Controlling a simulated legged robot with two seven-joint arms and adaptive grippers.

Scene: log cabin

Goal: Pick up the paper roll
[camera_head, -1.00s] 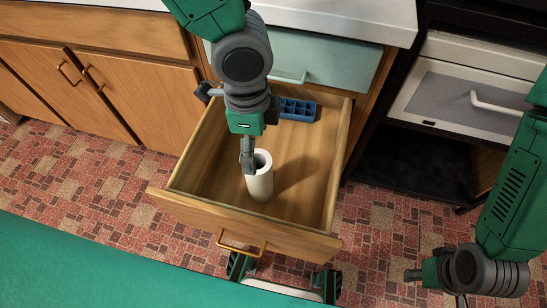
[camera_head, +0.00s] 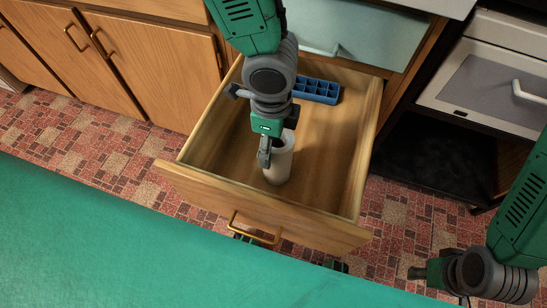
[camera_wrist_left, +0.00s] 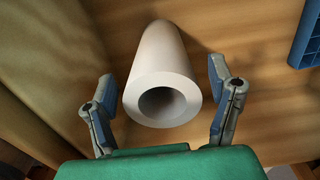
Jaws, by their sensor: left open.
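The white paper roll (camera_head: 281,160) stands upright inside the open wooden drawer (camera_head: 340,165). My left gripper (camera_head: 265,152) is over the drawer, at the roll's upper left in the head view, and hides part of the roll's top. In the left wrist view the roll (camera_wrist_left: 160,62) shows its hollow end, between the two spread fingers of my left gripper (camera_wrist_left: 165,95). A gap shows on each side of the roll. My right gripper (camera_head: 418,272) is at the lower right, outside the drawer; its fingers are too small to read.
A blue compartment tray (camera_head: 317,90) lies at the back of the drawer and also shows in the left wrist view (camera_wrist_left: 308,38). The drawer walls surround the roll. An oven (camera_head: 482,90) stands at the right, wooden cabinets (camera_head: 165,70) at the left.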

